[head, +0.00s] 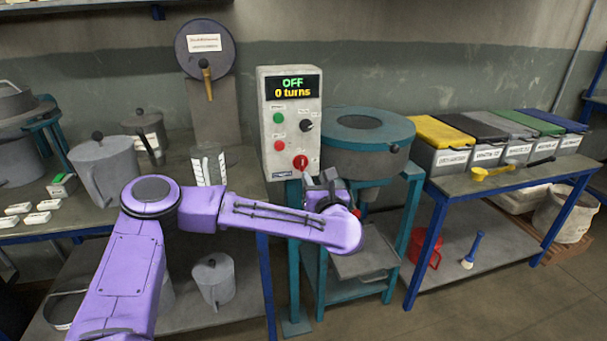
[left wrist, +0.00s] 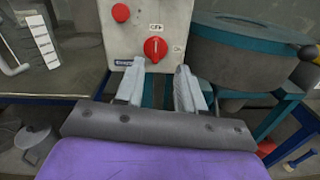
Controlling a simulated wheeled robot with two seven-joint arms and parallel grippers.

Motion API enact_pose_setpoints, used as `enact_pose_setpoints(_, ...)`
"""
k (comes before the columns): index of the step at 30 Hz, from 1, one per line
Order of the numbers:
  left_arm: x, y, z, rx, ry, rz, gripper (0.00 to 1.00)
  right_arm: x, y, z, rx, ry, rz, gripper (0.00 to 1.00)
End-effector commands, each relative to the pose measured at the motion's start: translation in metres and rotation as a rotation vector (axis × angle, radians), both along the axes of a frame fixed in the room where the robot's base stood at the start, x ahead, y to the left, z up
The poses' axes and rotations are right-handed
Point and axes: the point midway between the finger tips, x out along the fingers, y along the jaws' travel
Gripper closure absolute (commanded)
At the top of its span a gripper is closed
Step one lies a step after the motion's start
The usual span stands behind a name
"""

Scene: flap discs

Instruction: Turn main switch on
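The grey control box (head: 290,142) stands on a teal post, and its display (head: 292,88) reads "OFF" and "0 turns". The main switch appears to be the red rotary knob (head: 300,162) low on its face; it also shows in the left wrist view (left wrist: 155,48), its grip roughly upright, with small labels around it. My left gripper (head: 322,180) is just below and right of the knob in the head view. In the left wrist view its fingers (left wrist: 160,75) are apart and empty, with the knob beyond and between the tips. Contact does not show. My right gripper is out of view.
The box also bears a green button (head: 278,118), a red button (head: 280,145) and a black knob (head: 306,125). A teal round machine (head: 400,125) stands close on the right. A bench with pots (head: 105,165) is left; lidded bins (head: 440,145) are far right.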

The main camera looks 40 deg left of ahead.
Motion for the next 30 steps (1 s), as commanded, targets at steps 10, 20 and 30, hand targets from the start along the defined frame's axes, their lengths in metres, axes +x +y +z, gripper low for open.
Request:
enact_pose_setpoints(10,0.021,0.035,-0.006,-0.100,-0.082,0.038,0.62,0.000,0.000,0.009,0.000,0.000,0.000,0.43)
enact_pose_setpoints(20,0.059,0.078,-0.007,-0.099,-0.080,0.032,0.62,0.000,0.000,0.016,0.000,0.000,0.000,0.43)
enact_pose_setpoints(30,0.062,0.082,-0.007,-0.098,-0.079,0.030,0.68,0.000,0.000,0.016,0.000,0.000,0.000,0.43)
